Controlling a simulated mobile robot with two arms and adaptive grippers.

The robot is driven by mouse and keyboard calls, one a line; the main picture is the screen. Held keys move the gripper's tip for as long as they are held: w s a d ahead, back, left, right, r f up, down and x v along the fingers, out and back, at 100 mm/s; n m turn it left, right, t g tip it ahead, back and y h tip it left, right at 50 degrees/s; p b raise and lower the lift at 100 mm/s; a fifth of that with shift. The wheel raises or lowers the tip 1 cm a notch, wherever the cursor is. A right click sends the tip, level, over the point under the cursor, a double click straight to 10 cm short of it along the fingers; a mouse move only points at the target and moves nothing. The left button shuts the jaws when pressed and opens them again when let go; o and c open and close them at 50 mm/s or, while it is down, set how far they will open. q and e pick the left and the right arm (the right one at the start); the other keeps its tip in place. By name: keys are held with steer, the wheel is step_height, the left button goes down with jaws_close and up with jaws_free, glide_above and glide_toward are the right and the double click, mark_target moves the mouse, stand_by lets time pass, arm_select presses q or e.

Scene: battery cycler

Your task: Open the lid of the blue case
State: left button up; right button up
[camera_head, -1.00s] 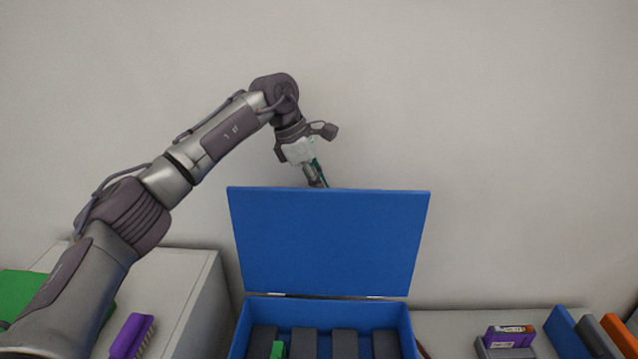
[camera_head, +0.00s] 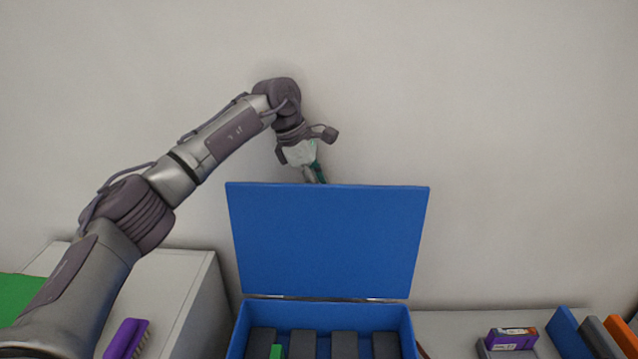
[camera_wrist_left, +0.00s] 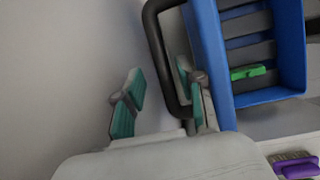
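The blue case's lid (camera_head: 328,240) stands raised, roughly upright, above the hinge at the back of the case (camera_head: 240,335). Dark blocks and a small green piece (camera_head: 277,351) show inside. My left gripper (camera_head: 315,174) is at the lid's top edge, its fingertips partly hidden behind it. In the left wrist view, my left gripper (camera_wrist_left: 160,97) has its two teal-padded fingers apart. A black handle loop (camera_wrist_left: 160,50) runs close to the right finger; I cannot tell whether they touch. My right gripper is not in view.
A purple brush (camera_head: 127,338) and a green surface (camera_head: 20,295) are at the left, near a pale cabinet (camera_head: 185,275). A purple box (camera_head: 512,339) and blue, grey and orange upright pieces (camera_head: 575,330) are at the right. The wall is close behind the arm.

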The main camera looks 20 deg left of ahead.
arm_select(q)
steer(key=shift+s+r, duration=0.15)
steer(key=shift+r, duration=0.2)
steer(key=v, duration=1.1)
steer(key=shift+s+a+r, duration=0.15)
steer(key=shift+a+r, duration=0.1)
steer(key=shift+r, duration=0.1)
